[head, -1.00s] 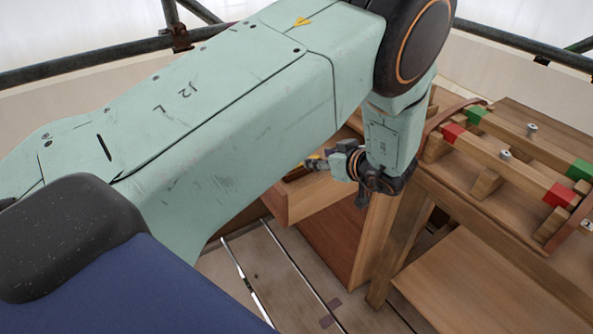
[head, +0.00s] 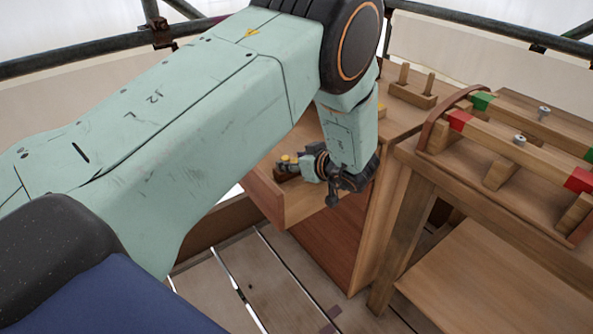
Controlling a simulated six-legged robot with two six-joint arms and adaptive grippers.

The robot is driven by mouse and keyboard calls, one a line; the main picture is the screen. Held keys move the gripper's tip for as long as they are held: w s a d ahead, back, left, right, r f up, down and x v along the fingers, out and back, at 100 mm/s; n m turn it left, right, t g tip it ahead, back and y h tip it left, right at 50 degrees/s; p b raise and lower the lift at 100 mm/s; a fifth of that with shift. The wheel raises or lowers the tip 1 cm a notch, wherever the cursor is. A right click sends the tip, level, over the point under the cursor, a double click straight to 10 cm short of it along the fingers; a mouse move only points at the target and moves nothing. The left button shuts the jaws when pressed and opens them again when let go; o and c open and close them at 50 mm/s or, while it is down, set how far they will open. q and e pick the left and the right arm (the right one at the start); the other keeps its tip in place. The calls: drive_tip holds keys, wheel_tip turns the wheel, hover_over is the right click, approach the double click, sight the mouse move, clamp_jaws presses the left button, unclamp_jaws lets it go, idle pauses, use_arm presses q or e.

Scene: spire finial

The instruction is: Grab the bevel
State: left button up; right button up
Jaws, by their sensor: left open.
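My left arm crosses the head view from the left, and its small dark gripper (head: 287,168) points left over the open wooden drawer (head: 304,202). The gripper is open. Small yellow and dark parts show around its fingertips, low in the drawer. I cannot tell whether these belong to the gripper or to a tool lying there. I cannot clearly make out the bevel; my arm hides part of the drawer. My right gripper is not in view.
The drawer juts from a wooden cabinet (head: 330,238). A two-peg wooden rack (head: 412,95) stands behind. Scaffold pipes (head: 90,55) run along the back.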

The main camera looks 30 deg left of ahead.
use_arm(q)
drive_tip(key=shift+x, duration=1)
drive_tip(key=shift+s, duration=0.15)
drive_tip(key=shift+r, duration=0.1)
drive_tip(key=c, duration=0.5)
clamp_jaws()
